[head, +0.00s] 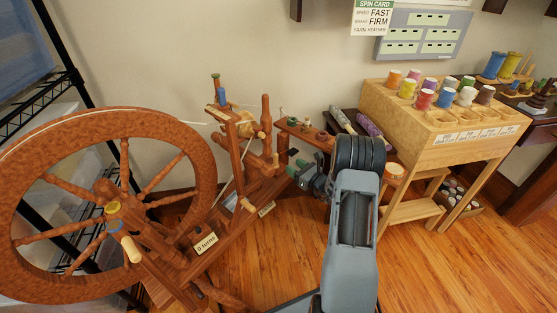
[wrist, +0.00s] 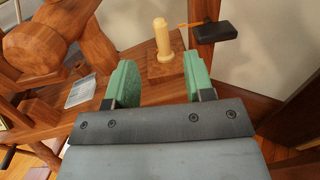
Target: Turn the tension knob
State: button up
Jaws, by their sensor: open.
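The wooden spinning wheel (head: 190,150) stands at the left, with its upright parts in the middle of the head view. My gripper (head: 297,167) is at its right side, fingers pointing toward it. In the wrist view, my gripper (wrist: 160,66) is open with its green fingers apart and nothing held. A pale turned peg or knob (wrist: 162,40) stands upright on a wooden block (wrist: 166,70), beyond and between the fingertips. I cannot tell whether they touch the block. No label marks which part is the tension knob. A small sign (head: 207,244) on the wheel's base seems to read "0 turns".
A dark handle-like piece (wrist: 201,31) is right of the peg. A wooden stand with colored spools (head: 435,120) is at the right. A narrow shelf with rolls (head: 345,120) is behind my arm. Wood floor (head: 430,260) is clear at front right.

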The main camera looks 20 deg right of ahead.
aim_at(277, 156)
jog(key=b+x, duration=0.2)
jog(key=x, duration=0.7)
jog(key=shift+w+a, duration=0.1)
jog(key=shift+w, duration=0.05)
jog(key=c, duration=0.9)
grip_shut()
